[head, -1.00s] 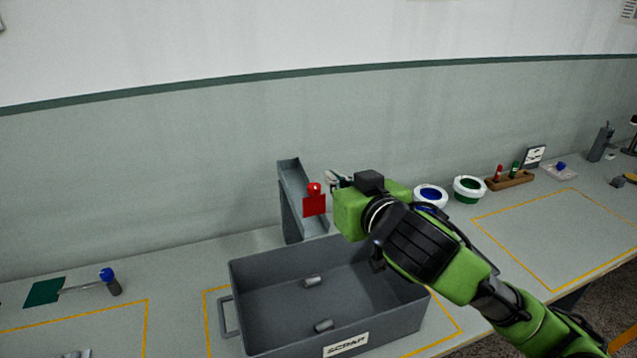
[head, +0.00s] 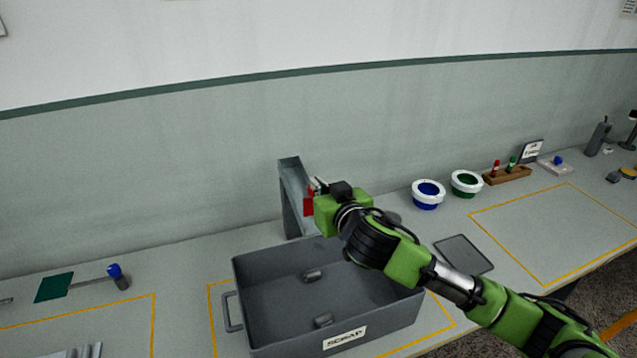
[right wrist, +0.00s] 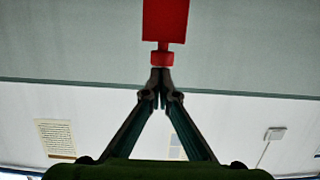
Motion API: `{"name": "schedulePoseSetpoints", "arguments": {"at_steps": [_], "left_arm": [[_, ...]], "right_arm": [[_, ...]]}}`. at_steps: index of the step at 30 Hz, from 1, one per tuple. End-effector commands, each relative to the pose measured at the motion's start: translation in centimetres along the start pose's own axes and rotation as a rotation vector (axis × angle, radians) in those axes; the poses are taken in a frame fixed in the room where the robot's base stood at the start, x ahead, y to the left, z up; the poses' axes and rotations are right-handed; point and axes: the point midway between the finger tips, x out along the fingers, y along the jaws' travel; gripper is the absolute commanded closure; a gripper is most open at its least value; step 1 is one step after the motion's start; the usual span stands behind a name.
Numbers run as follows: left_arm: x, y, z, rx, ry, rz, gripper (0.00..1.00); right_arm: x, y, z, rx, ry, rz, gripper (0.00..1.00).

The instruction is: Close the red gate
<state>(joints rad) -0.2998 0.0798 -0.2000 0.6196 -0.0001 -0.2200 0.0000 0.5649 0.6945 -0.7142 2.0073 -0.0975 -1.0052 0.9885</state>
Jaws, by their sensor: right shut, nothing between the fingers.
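The red gate (head: 308,205) is a small flat plate on the grey chute (head: 290,200), which stands behind the scrap box. My right gripper (head: 319,184) is at the gate and hides part of it and its knob in the head view. In the right wrist view the red plate (right wrist: 165,20) and its red knob (right wrist: 162,58) are just beyond the fingertips (right wrist: 161,74). The fingers are shut with nothing between them, and their tips are very close to the knob; I cannot tell whether they touch it. My left gripper is out of view.
The grey scrap box (head: 280,341) stands in front of the chute with two small grey cylinders inside. A blue-lined bowl (head: 428,195), a green-lined bowl (head: 466,183) and a flat grey plate (head: 463,254) lie to the right. The marked area at far right is clear.

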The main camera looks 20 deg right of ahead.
Motion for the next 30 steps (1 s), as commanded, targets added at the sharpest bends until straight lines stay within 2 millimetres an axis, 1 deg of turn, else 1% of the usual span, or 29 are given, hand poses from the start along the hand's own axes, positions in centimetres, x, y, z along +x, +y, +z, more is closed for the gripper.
{"name": "schedulePoseSetpoints", "arguments": {"at_steps": [8,11,16,18,21,30], "left_arm": [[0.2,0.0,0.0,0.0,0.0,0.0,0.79],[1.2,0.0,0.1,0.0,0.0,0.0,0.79],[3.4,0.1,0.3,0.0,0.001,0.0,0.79],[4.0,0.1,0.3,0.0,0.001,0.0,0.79],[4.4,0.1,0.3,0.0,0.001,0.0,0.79],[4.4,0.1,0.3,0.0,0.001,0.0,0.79]], "right_arm": [[0.1,0.0,0.2,0.001,-0.001,0.0,1.0],[0.3,-0.1,1.5,0.003,-0.002,-0.001,1.0],[1.1,-0.1,4.4,0.005,-0.005,-0.001,1.0],[1.3,-0.1,5.3,0.003,-0.004,0.0,1.0],[1.5,0.0,6.0,0.003,-0.003,0.0,1.0],[1.5,0.0,6.3,0.0,-0.009,0.001,1.0]]}}
